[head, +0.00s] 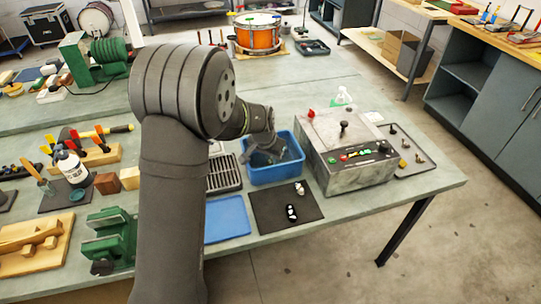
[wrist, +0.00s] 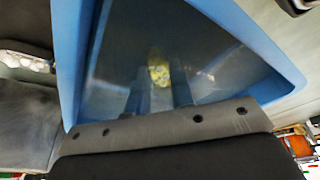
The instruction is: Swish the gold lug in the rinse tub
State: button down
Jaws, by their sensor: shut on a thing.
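The blue rinse tub (head: 275,176) stands on the bench right of my arm in the head view, and its blue walls (wrist: 75,60) frame most of the wrist view. My gripper (head: 265,153) reaches down into the tub. In the wrist view my gripper (wrist: 160,90) has its two fingers pointing into the tub, shut on the gold lug (wrist: 159,73), which shows as a small yellow patch at the fingertips. The lug is hidden in the head view. Whether the lug touches the tub floor I cannot tell.
A grey machine box (head: 345,150) with knobs stands close to the tub's right. A grey drain rack (head: 223,173) is at its left. A blue mat (head: 227,219) and a dark mat (head: 270,216) with small parts lie in front. An orange drum (head: 258,36) stands behind.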

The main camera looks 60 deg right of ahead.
jog(key=shift+r, duration=0.1)
jog(key=shift+r, duration=1.05)
jog(key=shift+f, duration=0.1)
jog(key=shift+f, duration=1.05)
jog(key=shift+r, duration=0.15)
jog(key=shift+r, duration=1)
jog(key=shift+f, duration=0.15)
jog(key=shift+f, duration=1)
jog(key=shift+r, duration=0.15)
